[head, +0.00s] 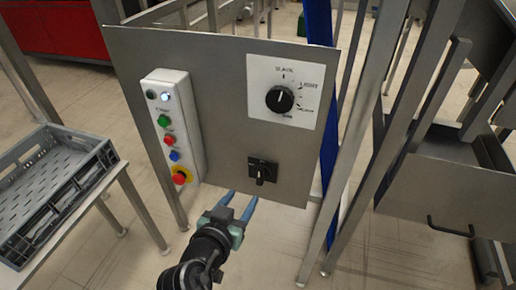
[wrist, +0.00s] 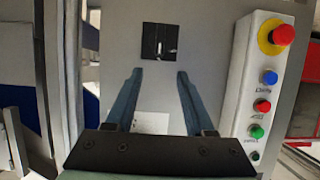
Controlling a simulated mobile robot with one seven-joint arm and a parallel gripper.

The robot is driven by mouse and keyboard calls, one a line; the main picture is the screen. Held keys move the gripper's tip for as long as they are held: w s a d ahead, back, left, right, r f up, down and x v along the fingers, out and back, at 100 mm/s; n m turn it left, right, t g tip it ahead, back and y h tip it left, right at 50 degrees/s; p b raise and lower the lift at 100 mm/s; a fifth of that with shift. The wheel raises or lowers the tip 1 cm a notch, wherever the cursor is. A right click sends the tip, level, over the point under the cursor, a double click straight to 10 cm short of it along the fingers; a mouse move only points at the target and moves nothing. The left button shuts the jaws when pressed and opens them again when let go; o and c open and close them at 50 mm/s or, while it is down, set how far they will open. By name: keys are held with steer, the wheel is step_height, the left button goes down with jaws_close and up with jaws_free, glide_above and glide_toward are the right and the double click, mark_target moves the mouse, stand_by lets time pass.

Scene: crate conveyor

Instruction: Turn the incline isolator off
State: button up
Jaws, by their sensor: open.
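The isolator is a small black rotary switch (head: 262,171) low on the grey panel (head: 225,120). Its handle looks roughly upright in the head view; its lettering is too small to read. In the wrist view the isolator (wrist: 160,35) shows as a black square just beyond the fingertips. My gripper (head: 242,195) is open and empty, below and a little left of the isolator in the head view. Its two blue-grey fingers (wrist: 160,73) point toward the isolator and appear apart from it.
A large black dial (head: 280,99) on a white plate is above the isolator. A button box (head: 172,125) with coloured buttons and a red emergency stop (head: 181,176) is at the panel's left. A grey crate (head: 50,185) stands further left. Metal posts and a blue strip (head: 328,150) flank the right.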

mark_target(259, 174)
steer(key=b+x, duration=0.3)
steer(key=x, duration=1)
steer(key=shift+s+f, duration=0.1)
jaws_close()
